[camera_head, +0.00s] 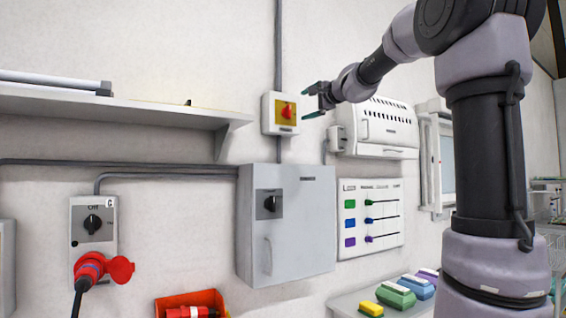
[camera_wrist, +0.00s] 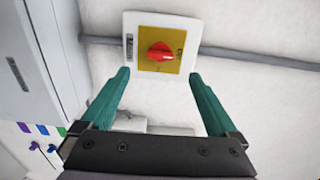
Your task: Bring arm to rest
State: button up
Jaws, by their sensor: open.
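My gripper (camera_head: 308,102) is open and empty, raised in front of the wall. Its two green fingers also show spread apart in the wrist view (camera_wrist: 160,85). In the head view the fingertips are close to a red rotary switch (camera_head: 287,111) on a yellow plate in a white box. In the wrist view that red switch (camera_wrist: 160,52) lies beyond the fingertips, between them, with a visible gap. My arm reaches in from the right, bent at the elbow.
A grey cabinet (camera_head: 300,225) with a black knob hangs below the switch. A shelf (camera_head: 120,107) is at left. A white vented box (camera_head: 385,125) and a panel with coloured labels (camera_head: 385,192) are at right. A red plug (camera_head: 90,268) sits in a socket box.

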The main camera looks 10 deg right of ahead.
jog(key=s+f+n+g+h, duration=0.4)
jog(key=s+f+n+g, duration=0.5)
jog(key=s+f, duration=2.4)
notch_tip(320, 180, down, 2)
jog(key=shift+s+a+f+n+g, duration=0.1)
jog(key=shift+s+a+n+g, duration=0.15)
jog(key=shift+g, duration=0.25)
jog(key=shift+d, duration=0.1)
